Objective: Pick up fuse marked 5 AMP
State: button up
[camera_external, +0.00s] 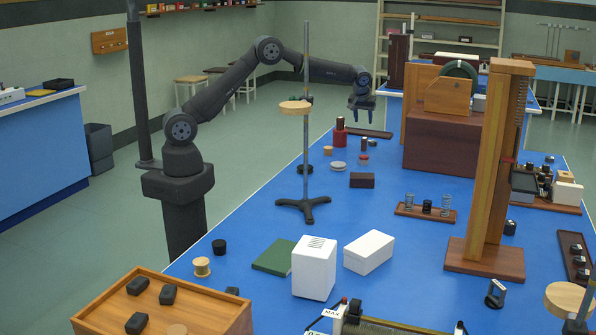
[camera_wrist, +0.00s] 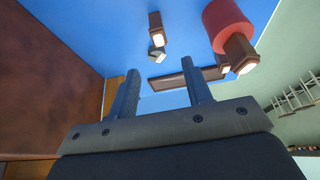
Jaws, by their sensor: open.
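No marking that reads 5 AMP is legible in either view, so I cannot tell which thing is the fuse. My gripper (camera_external: 362,106) is held above the far part of the blue bench. In the wrist view my gripper (camera_wrist: 160,78) has its two dark fingers apart, with nothing between them. Beyond the fingers are small brown blocks with pale ends, one upper (camera_wrist: 155,27) and one smaller and greyer (camera_wrist: 156,54). A red cylinder (camera_wrist: 228,18) with a brown, pale-ended piece (camera_wrist: 238,52) is to the right.
The blue bench (camera_external: 395,185) has clear patches. A dark flat tray (camera_external: 372,133) lies beneath my gripper, beside a red dark-topped item (camera_external: 340,136). A large brown box (camera_external: 440,145) stands right. A tall stand (camera_external: 306,160) and a wooden tower (camera_external: 490,170) rise nearby.

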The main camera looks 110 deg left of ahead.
aim_at(364, 138)
jog(key=x, duration=0.7)
jog(key=shift+d+x, duration=0.15)
jog(key=shift+x, duration=1.2)
jog(key=shift+d+x, duration=0.15)
jog(key=shift+x, duration=1.25)
grip_shut()
